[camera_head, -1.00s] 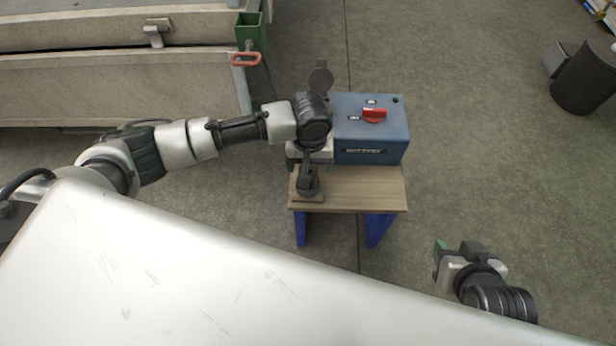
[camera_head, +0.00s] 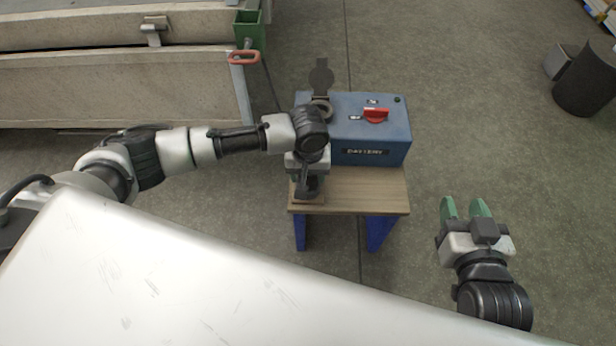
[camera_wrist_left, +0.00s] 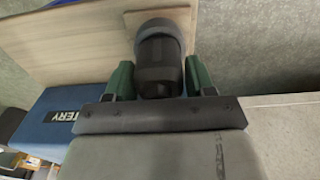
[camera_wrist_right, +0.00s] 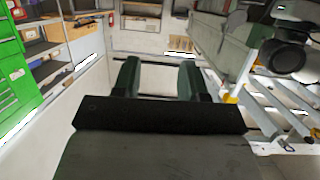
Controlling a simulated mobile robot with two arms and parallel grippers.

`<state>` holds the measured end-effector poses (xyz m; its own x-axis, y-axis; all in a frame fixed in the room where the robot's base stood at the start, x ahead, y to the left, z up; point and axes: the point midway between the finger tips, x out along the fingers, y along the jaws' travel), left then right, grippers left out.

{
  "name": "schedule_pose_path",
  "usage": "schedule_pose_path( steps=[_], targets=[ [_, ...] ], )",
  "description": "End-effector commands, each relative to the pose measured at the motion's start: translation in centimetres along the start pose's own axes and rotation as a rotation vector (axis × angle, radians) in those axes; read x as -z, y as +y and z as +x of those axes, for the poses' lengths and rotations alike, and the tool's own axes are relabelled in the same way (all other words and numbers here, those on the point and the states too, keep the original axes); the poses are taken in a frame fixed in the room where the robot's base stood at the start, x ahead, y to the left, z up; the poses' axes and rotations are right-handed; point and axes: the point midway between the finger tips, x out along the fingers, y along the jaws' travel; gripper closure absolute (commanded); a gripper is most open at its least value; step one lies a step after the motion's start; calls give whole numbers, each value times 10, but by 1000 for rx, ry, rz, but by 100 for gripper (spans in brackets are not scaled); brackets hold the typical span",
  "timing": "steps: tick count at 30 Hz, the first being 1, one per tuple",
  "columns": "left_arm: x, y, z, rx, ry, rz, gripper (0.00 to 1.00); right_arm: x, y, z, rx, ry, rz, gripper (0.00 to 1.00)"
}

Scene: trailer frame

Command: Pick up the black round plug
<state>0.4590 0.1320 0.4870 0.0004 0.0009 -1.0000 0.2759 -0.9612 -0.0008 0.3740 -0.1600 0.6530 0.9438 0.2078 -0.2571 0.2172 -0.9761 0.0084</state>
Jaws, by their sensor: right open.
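The black round plug (camera_wrist_left: 158,60) stands on a small wooden pad at the left end of the wooden stand's top. In the head view the plug (camera_head: 308,187) shows just below my left gripper (camera_head: 308,172), partly covered by it. In the left wrist view the green fingers of my left gripper (camera_wrist_left: 160,82) lie on both sides of the plug. I cannot tell whether they press on it. My right gripper (camera_head: 466,210) is open and empty, right of the stand, and its fingers also show apart in the right wrist view (camera_wrist_right: 160,80).
A blue battery box (camera_head: 370,130) with a red switch (camera_head: 376,115) stands on the wooden stand (camera_head: 370,190), close to my left gripper. A dark open socket cap (camera_head: 321,78) rises behind it. The trailer (camera_head: 110,85) is at upper left.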

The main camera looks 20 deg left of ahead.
Motion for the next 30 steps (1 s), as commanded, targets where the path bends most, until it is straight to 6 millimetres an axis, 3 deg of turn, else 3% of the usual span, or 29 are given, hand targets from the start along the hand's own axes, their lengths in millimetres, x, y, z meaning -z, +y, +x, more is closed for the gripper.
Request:
schedule_pose_path(
  steps=[3, 17, 30],
  targets=[
    [0, 0, 0, 0, 0, 0, 62, 0, 0, 0, 0, -1, 0, 57],
    [0, 0, -4, -1, 0, 0, 62, -1, 0, -1, -1, -21, 0, 57],
    [0, 0, -39, -2, 0, 0, 62, -51, 10, -28, -26, -426, 2, 57]
  ],
)
